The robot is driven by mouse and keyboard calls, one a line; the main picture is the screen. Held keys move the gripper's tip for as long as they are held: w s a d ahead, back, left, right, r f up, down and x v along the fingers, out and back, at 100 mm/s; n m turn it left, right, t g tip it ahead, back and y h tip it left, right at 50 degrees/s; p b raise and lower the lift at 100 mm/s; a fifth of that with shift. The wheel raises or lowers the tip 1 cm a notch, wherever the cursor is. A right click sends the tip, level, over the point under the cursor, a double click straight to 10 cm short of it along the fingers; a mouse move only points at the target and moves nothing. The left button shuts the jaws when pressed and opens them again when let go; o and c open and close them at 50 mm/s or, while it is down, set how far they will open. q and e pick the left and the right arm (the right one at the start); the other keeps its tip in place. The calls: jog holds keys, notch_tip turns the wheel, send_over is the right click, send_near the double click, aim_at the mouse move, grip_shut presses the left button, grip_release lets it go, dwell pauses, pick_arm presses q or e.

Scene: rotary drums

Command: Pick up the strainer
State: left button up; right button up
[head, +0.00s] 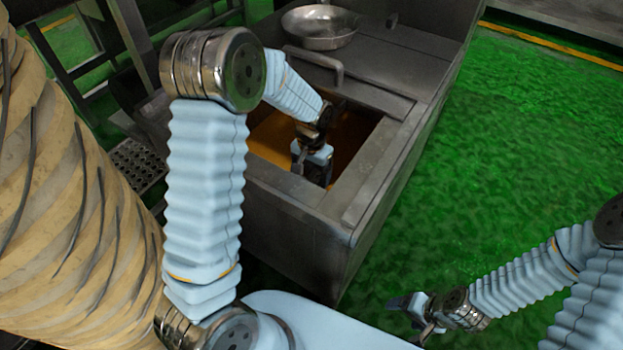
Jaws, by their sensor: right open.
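A round, shallow metal bowl (320,27), which looks like the strainer, sits on the metal top at the back of the vat. I cannot make out holes in it. My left gripper (312,172) points down at the opening of the vat, in front of the bowl and well apart from it. Whether its fingers are open or shut is too small and dark to tell. My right gripper (414,318) is low at the right, outside the vat, open and empty.
The metal vat (297,225) has an open hatch with orange-brown contents (272,135). A lid with a raised handle (314,62) lies behind the opening. A large ribbed tan drum (70,200) fills the left. The green floor (510,150) is clear at right.

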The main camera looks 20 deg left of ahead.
pick_arm(q)
jog(key=c, duration=0.5)
jog(key=shift+c, duration=0.2)
